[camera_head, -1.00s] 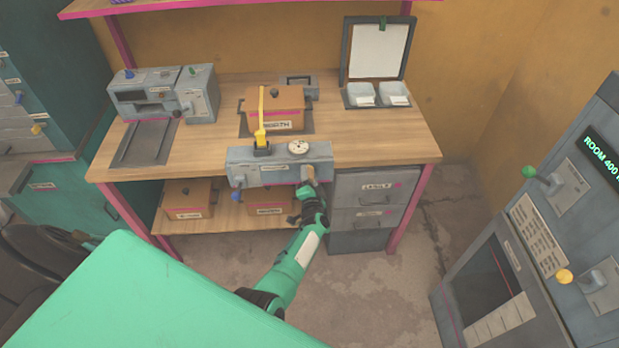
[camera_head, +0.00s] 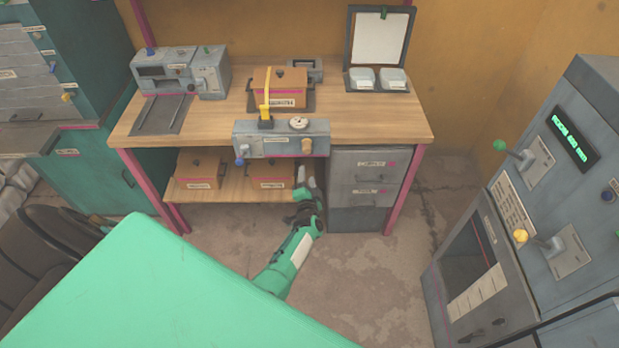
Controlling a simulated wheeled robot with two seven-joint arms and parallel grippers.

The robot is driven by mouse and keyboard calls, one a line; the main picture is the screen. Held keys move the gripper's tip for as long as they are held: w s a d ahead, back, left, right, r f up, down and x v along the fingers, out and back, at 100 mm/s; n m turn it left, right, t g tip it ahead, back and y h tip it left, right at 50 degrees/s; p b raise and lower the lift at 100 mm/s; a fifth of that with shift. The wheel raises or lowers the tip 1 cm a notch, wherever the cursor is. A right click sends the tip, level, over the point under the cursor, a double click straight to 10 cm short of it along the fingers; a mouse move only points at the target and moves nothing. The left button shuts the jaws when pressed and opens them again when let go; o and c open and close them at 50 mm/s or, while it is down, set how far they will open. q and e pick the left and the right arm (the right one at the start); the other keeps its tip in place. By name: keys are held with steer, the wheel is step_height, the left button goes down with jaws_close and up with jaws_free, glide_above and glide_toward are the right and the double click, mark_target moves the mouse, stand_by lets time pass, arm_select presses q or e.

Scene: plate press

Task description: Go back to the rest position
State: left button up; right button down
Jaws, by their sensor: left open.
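My left gripper (camera_head: 307,178) is in front of the workbench, below the panel's right end and beside the drawer unit. Its green arm reaches up from the bottom of the view. It is open, with nothing seen between its fingers. The grey control panel (camera_head: 247,141) is on the bench's front edge, with a blue knob at its left, a yellow lever (camera_head: 265,112) on top, a round dial (camera_head: 299,124) and a brown knob (camera_head: 307,146) at its right. The gripper is apart from this knob. My right gripper is not in view.
The wooden bench top (camera_head: 380,122) carries a grey machine (camera_head: 180,72), a brown box (camera_head: 279,88) and white trays (camera_head: 378,79). More boxes stand on the lower shelf (camera_head: 225,194). A grey drawer unit (camera_head: 357,190) is at right. A grey machine (camera_head: 560,180) stands far right. Floor between is clear.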

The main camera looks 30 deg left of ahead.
arm_select(q)
steer(key=s+d+f+g+h+b, duration=0.1)
steer(key=s+d+f+g+h, duration=0.15)
steer(key=s+f, duration=0.65)
steer(key=s+d+f+g+h+b, duration=0.1)
steer(key=s+d+f+h+b, duration=0.2)
steer(key=s+f, duration=0.6)
steer(key=s+d+f+g+h, duration=0.2)
steer(key=s+d+f+h, duration=0.3)
steer(key=f, duration=0.6)
steer(key=s+f+n+g, duration=0.1)
steer(key=s+f+g, duration=0.2)
steer(key=s, duration=0.8)
steer(key=s+f+n+g+y+b, duration=0.1)
steer(key=s+f+g, duration=0.2)
steer(key=s, duration=0.9)
steer(key=s+f+n+g+b, duration=0.1)
steer(key=s+f+g, duration=0.2)
steer(key=s+f, duration=0.4)
steer(key=s, duration=0.5)
steer(key=shift+s+a+f, duration=0.25)
steer(key=shift+a+f, duration=0.05)
steer(key=shift+a, duration=0.05)
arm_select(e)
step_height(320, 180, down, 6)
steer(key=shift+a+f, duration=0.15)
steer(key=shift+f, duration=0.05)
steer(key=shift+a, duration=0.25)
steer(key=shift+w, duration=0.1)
